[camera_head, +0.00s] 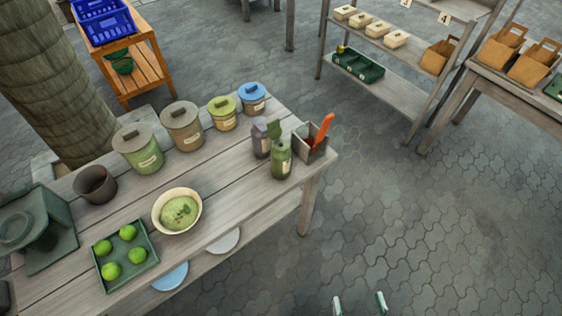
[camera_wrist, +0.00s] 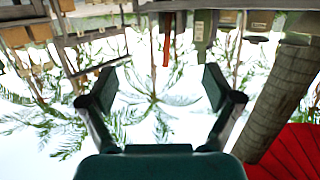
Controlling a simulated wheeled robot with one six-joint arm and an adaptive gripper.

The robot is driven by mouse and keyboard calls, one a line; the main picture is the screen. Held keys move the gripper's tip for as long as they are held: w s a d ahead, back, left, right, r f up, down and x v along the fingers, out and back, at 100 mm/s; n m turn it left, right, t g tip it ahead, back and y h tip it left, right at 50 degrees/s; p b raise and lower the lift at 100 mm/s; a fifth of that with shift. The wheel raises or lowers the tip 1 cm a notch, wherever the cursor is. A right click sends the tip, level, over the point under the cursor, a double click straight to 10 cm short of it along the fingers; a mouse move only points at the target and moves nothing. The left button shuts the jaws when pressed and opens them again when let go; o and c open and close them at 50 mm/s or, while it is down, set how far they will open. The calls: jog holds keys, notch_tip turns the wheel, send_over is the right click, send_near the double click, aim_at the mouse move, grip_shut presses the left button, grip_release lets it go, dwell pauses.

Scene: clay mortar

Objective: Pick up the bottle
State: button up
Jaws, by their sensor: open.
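A green bottle (camera_head: 281,160) with a pale label stands upright near the right end of the wooden table (camera_head: 80,270) in the head view. A grey bottle (camera_head: 261,140) stands close behind it to the left, with another green top partly hidden between them. My gripper (camera_head: 360,303) shows only its two fingertips at the bottom edge of the head view, well apart from the bottles. In the wrist view my gripper (camera_wrist: 160,88) is open, with nothing between its fingers. That view looks upside down, and a green bottle-like shape (camera_wrist: 202,28) shows at its top.
A square holder (camera_head: 311,153) with an orange-handled tool stands right beside the bottles. Lidded canisters (camera_head: 183,127), a bowl (camera_head: 165,215) and a tray of green fruit (camera_head: 125,283) share the table. Shelves (camera_head: 395,85) stand at the back right. Paved floor at right is clear.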

jog(key=w+a+f+n+y, duration=0.1)
jog(key=w+a, duration=0.1)
jog(key=w, duration=0.5)
jog(key=w+a+f+y, duration=0.1)
jog(key=w+a, duration=0.2)
jog(key=w, duration=0.5)
jog(key=n+t+y, duration=0.1)
jog(key=n+y, duration=0.2)
jog(key=y, duration=0.1)
send_near(281, 154)
notch_tip(281, 154, down, 4)
jog(key=w, duration=0.2)
jog(key=shift+r+x, duration=0.15)
jog(key=shift+x, duration=2.45)
jog(key=shift+r+x, duration=0.1)
jog(key=shift+x, duration=2.5)
jog(key=shift+d, duration=0.1)
jog(key=shift+c, duration=0.2)
jog(key=c, duration=1.2)
jog(key=shift+r, duration=0.1)
jog(key=shift+c, duration=0.5)
